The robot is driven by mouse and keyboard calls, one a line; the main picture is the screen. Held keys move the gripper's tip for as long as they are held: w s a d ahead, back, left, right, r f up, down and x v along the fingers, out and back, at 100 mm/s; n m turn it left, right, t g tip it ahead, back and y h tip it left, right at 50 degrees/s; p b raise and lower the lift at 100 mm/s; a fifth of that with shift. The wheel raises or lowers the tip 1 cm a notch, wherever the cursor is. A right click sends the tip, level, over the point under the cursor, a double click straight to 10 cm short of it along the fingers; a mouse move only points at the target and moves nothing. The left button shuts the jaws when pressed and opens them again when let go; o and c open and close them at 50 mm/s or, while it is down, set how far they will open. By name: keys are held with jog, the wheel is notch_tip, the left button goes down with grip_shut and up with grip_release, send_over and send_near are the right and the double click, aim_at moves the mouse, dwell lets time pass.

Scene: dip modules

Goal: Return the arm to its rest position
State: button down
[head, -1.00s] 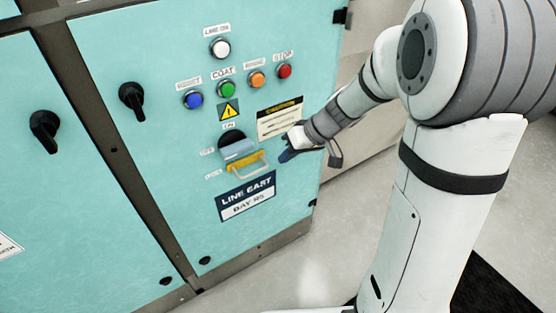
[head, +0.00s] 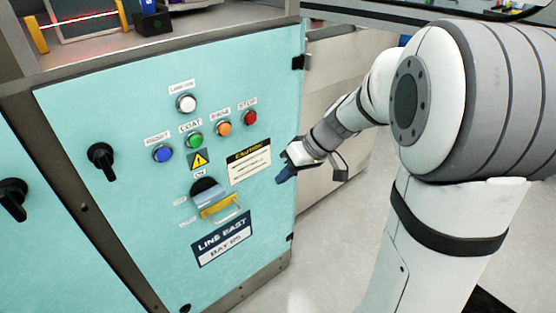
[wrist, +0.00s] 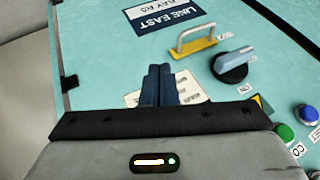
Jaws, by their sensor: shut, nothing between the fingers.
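My gripper (head: 283,176) is at the right side of the teal panel (head: 130,240) in the head view, just right of the yellow caution label (head: 249,163). Its dark blue fingers (wrist: 158,86) are together and empty in the wrist view, where they cover part of the caution label. My arm reaches in from the right, bent at the elbow. The grey-blue rotary switch (head: 209,192) and the yellow bracket with its metal loop (head: 221,208) are left of my gripper and apart from it.
Blue (head: 163,153), green (head: 194,141), orange (head: 224,129), red (head: 250,117) and white (head: 186,103) buttons sit above the switch. A black knob (head: 101,160) is at left. A shelf with a dark box (head: 152,22) is above. Open floor (head: 335,230) lies right of the panel.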

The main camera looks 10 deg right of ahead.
jog(key=s+d+r+m+h+p, duration=0.2)
jog(key=s+r+p, duration=0.6)
jog(key=r+p, duration=0.4)
jog(key=s+d+r+m+h+p, duration=0.2)
jog(key=s+r+m+h+p, duration=0.1)
jog(key=s+r+p, duration=0.6)
notch_tip(320, 180, up, 5)
jog(key=h+p, duration=0.1)
jog(key=p, duration=0.2)
jog(key=shift+s+d+m+t+h, duration=0.2)
jog(key=shift+s+m+t+h, duration=0.1)
jog(key=shift+h, duration=0.1)
